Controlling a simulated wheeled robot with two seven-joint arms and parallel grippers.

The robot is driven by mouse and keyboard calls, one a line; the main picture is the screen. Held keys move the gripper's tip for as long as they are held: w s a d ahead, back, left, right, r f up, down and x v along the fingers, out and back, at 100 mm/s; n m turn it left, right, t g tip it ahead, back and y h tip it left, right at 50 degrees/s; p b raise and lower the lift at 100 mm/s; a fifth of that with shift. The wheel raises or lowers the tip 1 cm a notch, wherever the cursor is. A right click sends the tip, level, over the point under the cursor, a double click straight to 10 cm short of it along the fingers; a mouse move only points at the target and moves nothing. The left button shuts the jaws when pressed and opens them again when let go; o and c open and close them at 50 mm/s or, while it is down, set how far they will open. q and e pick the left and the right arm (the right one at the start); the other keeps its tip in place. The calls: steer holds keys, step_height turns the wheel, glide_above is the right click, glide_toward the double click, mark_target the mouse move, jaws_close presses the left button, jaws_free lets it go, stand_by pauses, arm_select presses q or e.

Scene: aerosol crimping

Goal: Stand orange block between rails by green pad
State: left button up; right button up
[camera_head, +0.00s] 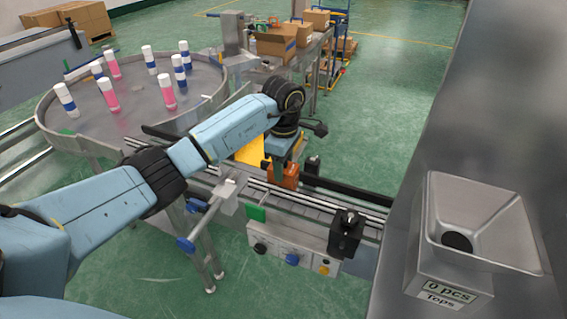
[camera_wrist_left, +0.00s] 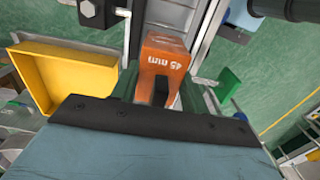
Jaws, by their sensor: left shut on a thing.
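The orange block (camera_wrist_left: 165,55), marked "45 mm", is between the fingers of my left gripper (camera_wrist_left: 158,92) in the left wrist view. In the head view the orange block (camera_head: 290,174) shows under my left gripper (camera_head: 282,160), over the rails (camera_head: 325,198) of the conveyor. The gripper is shut on the block. Whether the block's base touches the conveyor cannot be told. The green pad (camera_head: 257,213) is on the near side of the conveyor, in front and slightly left of the block. My right gripper is not in view.
A yellow bin (camera_head: 250,151) is beside the gripper. A black device (camera_head: 346,233) stands at the conveyor's near edge, above a control panel (camera_head: 292,253). A round table (camera_head: 130,115) with several bottles is at the left. A hopper (camera_head: 480,220) is at the right.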

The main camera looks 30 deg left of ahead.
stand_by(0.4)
arm_select(q)
steer(key=o, duration=1.2)
step_height(320, 180, up, 13)
steer(key=shift+r+b, duration=0.2)
steer(key=shift+b, duration=0.4)
